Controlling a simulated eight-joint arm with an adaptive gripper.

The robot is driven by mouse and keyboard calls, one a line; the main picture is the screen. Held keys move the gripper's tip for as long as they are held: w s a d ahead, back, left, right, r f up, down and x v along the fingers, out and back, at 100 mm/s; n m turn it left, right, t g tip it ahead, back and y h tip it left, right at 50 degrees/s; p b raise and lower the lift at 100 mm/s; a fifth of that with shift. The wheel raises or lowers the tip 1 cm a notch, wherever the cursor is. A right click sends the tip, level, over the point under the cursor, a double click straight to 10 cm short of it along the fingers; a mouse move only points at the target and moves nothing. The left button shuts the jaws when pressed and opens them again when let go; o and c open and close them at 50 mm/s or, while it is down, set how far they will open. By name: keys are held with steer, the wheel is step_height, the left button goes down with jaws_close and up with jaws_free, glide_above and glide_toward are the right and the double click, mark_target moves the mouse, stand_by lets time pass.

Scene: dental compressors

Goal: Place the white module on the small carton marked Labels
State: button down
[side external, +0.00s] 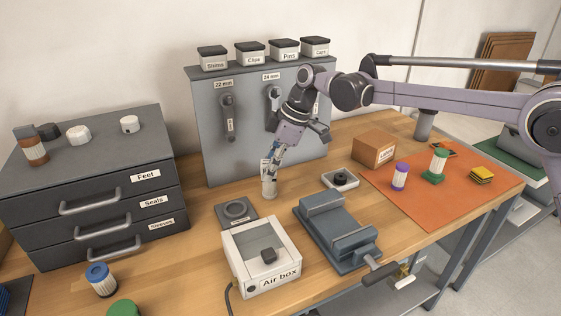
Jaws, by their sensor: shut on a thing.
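The white module (269,188) is a small pale cylinder standing upright at the foot of the grey panel, near the middle of the bench. My gripper (269,177) comes down on it from above and is shut on it. The fingers hide its upper part. I cannot tell whether its base touches the bench. The small carton marked Labels (374,149) is a brown box to the right, at the back edge of the orange mat. Its top looks bare.
A grey vise (335,232) and the white Air box (262,255) stand in front. A small tray with a black part (340,180) lies between module and carton. Purple-capped (400,177) and green-based (436,166) cylinders stand on the orange mat (440,205). The grey panel (222,130) rises behind.

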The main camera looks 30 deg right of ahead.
steer(key=w+d+r+m+t, duration=0.1)
steer(key=w+d+m, duration=0.1)
steer(key=d, duration=0.4)
steer(key=w+d+r+m, duration=0.1)
steer(key=w+d, duration=0.2)
steer(key=d, duration=0.3)
steer(key=s+d+r+m+t+h, duration=0.15)
steer(key=d+m, duration=0.35)
steer(key=d, duration=1.4)
steer(key=s+d+r+m+h, duration=0.25)
steer(key=d+m, duration=0.25)
steer(key=d, duration=1.5)
glide_above(374, 136)
steer(key=s, duration=0.2)
step_height(374, 136, down, 6)
steer(key=shift+w+f, duration=0.1)
steer(key=shift+f, duration=2.1)
steer(key=shift+f, duration=0.1)
steer(key=c, duration=1.1)
jaws_free()
steer(key=shift+o, duration=0.2)
